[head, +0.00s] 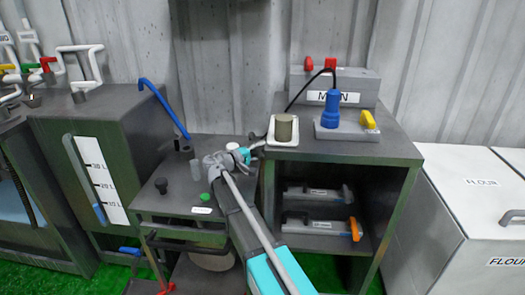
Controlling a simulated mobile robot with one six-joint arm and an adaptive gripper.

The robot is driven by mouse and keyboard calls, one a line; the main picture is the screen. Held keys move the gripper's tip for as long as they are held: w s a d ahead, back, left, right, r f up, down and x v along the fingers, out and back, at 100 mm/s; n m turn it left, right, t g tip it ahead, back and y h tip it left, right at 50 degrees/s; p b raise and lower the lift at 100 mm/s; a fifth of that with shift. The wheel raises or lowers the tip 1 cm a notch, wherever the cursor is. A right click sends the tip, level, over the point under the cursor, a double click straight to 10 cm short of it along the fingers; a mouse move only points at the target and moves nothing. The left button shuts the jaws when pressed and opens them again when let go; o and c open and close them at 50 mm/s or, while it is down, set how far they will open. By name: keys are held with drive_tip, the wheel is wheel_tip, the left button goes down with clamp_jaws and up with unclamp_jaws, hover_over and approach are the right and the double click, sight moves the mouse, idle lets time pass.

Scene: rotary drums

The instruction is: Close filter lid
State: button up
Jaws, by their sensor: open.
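I cannot tell for certain which part is the filter lid. A squat olive-grey cylinder (284,127) stands on a white-rimmed plate (268,137) at the left front edge of the right cabinet's top. My gripper (256,146) is open, close to the left of that plate; whether it touches is unclear. A white round cap (232,147) shows on the lower green box (158,205), just behind my gripper. My teal and grey arm reaches up from the bottom and hides part of that box and the cabinet's left side.
The right cabinet (350,150) carries a blue plug (331,108), a yellow lever (369,120) and a black cable (303,88). A tank with a level scale (97,185) stands left, white flour bins (480,195) right.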

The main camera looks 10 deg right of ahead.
drive_tip(key=shift+w+d, duration=0.2)
drive_tip(key=shift+d, duration=0.3)
drive_tip(key=shift+c, duration=0.3)
clamp_jaws()
